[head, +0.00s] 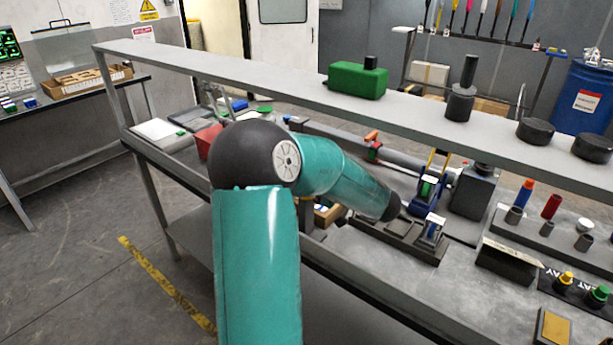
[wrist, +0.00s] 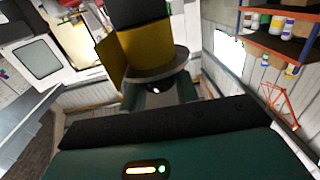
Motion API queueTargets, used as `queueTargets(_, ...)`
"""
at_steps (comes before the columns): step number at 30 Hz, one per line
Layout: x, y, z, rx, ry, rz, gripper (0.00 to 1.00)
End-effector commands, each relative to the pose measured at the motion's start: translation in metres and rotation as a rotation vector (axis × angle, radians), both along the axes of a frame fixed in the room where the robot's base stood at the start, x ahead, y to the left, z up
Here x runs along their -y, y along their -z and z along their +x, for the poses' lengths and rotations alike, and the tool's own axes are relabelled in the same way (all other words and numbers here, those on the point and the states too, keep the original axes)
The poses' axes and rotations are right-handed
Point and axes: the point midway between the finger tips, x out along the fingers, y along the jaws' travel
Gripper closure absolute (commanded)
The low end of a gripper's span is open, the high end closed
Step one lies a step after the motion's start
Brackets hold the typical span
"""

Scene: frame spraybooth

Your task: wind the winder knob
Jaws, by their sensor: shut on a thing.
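In the wrist view, the body of my gripper (wrist: 153,88) fills the lower half as a dark green and black block with a small lit strip. My gripper is shut on the winder knob, which is mostly hidden by the gripper body. Just beyond the grip are a round grey part (wrist: 155,68) and a yellow block (wrist: 148,46) with a dark top. In the head view, my teal arm reaches over the bench to a dark fixture (head: 415,240). My gripper cannot be made out clearly there.
A raised grey shelf (head: 300,84) runs over the bench, close above my arm. It carries a green box (head: 357,81) and a black stepped cylinder (head: 461,95). A black bottle (head: 474,191) stands right of the arm's end.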

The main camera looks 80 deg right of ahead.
Motion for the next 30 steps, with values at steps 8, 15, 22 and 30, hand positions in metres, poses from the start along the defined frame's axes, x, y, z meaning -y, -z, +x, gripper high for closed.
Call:
queueTargets(8, 0.0014, 0.0013, -0.0013, -0.001, -0.261, 0.001, 0.92)
queueTargets(15, 0.0009, 0.0013, -0.0013, 0.000, -0.443, 0.000, 0.92)
queueTargets(22, 0.0009, 0.0017, -0.0016, -0.001, -0.586, 0.001, 0.92)
queueTargets(30, 0.0008, 0.0019, -0.0011, 0.001, -0.732, 0.001, 0.92)
